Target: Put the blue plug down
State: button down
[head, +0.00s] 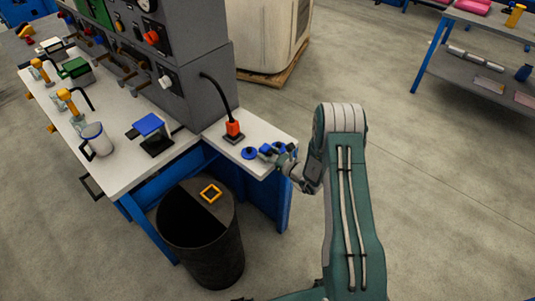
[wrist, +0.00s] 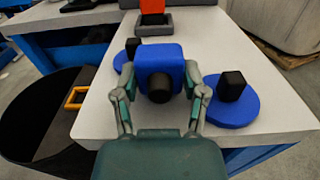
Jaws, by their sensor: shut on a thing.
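The blue plug (wrist: 160,58) is a blue block with a black round end facing the wrist camera. My gripper (wrist: 158,90) is shut on it, with one finger on each side. In the head view, my gripper (head: 276,156) is over the right end of the white bench top, and the blue plug (head: 265,148) shows small between the fingers. I cannot tell whether the plug touches the bench top. Its far side and underside are hidden.
Blue discs with black knobs flank the plug: the left disc (wrist: 120,61) and the right disc (wrist: 233,108). An orange plug (head: 233,128) with a black cable stands behind. A dark bin (head: 215,245) is below the bench (head: 215,133). Bare bench top lies before the gripper.

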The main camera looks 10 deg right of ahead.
jog(key=shift+f, duration=0.3)
jog(key=shift+c, duration=0.7)
grip_release()
jog(key=shift+f, duration=0.1)
